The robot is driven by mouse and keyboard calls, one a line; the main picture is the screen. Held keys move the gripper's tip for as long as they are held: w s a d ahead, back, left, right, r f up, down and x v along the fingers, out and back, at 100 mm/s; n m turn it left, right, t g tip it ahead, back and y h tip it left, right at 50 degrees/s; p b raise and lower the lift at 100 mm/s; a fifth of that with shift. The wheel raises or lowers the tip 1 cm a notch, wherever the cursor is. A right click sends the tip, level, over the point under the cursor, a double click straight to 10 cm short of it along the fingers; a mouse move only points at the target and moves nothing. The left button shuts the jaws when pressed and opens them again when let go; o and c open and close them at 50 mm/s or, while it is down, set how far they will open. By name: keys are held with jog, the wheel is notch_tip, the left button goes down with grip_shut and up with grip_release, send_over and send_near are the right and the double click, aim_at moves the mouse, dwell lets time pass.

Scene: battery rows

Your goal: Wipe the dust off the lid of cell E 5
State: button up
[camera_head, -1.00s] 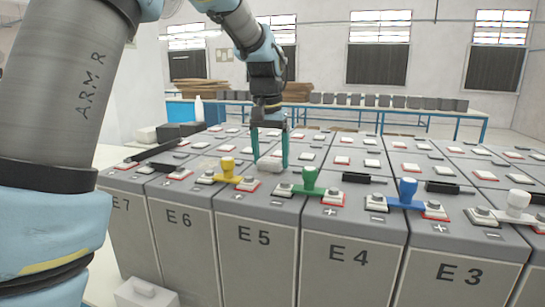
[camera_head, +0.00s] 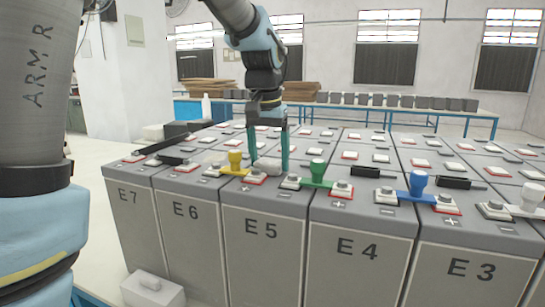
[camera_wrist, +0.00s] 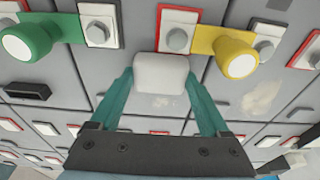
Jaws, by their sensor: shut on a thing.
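My gripper (camera_head: 267,163) points down over cell E 5 (camera_head: 262,255), its teal fingers shut on a white block-shaped pad (camera_wrist: 162,73). The pad sits at the lid of E 5, between the yellow-knobbed link (camera_head: 235,162) and the green-knobbed link (camera_head: 316,174). Whether it presses on the lid is hard to tell. In the wrist view a faint pale smudge (camera_wrist: 162,101) shows on the grey lid (camera_wrist: 150,118) beside the pad. The lid surface under the pad is hidden.
A larger pale patch (camera_wrist: 262,97) lies on the neighbouring lid on the yellow link's side. A blue-knobbed link (camera_head: 417,188) and black bars (camera_head: 372,173) stand up from nearby cells.

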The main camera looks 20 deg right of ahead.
aim_at(268, 161)
jog(key=shift+s+a+f, duration=0.2)
jog(key=shift+s+a, duration=0.05)
jog(key=shift+s, duration=0.05)
jog(key=shift+r+p, duration=0.6)
jog(key=shift+r, duration=0.1)
jog(key=shift+c, duration=0.7)
notch_tip(268, 161, up, 2)
jog(key=shift+s+a+r+p, duration=0.1)
jog(key=shift+p, duration=0.65)
jog(key=shift+r+p, duration=1.2)
jog(key=shift+r, duration=0.2)
